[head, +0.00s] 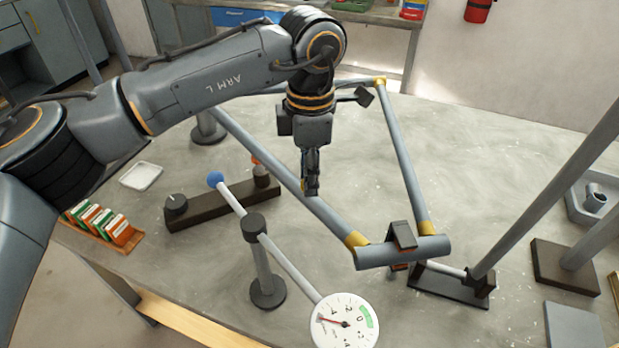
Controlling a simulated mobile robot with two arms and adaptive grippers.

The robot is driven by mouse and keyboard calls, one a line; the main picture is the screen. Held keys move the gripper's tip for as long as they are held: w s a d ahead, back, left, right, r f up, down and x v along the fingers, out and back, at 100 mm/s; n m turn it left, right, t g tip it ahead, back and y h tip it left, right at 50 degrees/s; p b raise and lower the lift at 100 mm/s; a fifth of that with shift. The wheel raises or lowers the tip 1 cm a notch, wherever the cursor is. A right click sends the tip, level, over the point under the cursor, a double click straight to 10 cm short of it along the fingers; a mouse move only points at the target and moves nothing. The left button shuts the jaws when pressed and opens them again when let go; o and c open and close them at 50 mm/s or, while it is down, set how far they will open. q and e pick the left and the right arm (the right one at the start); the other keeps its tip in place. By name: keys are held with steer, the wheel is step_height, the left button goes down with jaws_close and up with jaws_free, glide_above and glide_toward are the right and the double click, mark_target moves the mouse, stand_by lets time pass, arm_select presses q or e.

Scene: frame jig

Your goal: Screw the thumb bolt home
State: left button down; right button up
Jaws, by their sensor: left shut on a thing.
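My left gripper (311,186) points down over the long left tube of a grey frame (276,166). Its fingers are closed together at the tube's upper edge. What they hold is hidden between them; I cannot tell whether it is the thumb bolt or the tube. The frame has yellow corner joints. Its near tube (375,256) carries a dark clamp (402,236) with an orange part below. I cannot pick out the thumb bolt with certainty. A round dial (346,334) has a red needle on the negative side, left of its green band. My right gripper is not in view.
A white rod with a blue ball (215,179) runs over a dark post (265,284) toward the dial. A dark block (215,208) with knobs, a white tray (141,176) and a coloured card rack (104,229) stand left.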

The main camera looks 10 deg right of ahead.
arm_select(q)
steer(key=m+b, duration=0.1)
steer(key=m, duration=0.5)
steer(key=shift+w+r+m, duration=0.1)
steer(key=shift+r+m, duration=0.05)
steer(key=shift+m, duration=0.15)
steer(key=m, duration=0.6)
steer(key=shift+r, duration=0.1)
stand_by(0.3)
steer(key=c, duration=1.3)
jaws_free()
steer(key=shift+c, duration=0.2)
steer(key=shift+o, duration=1.4)
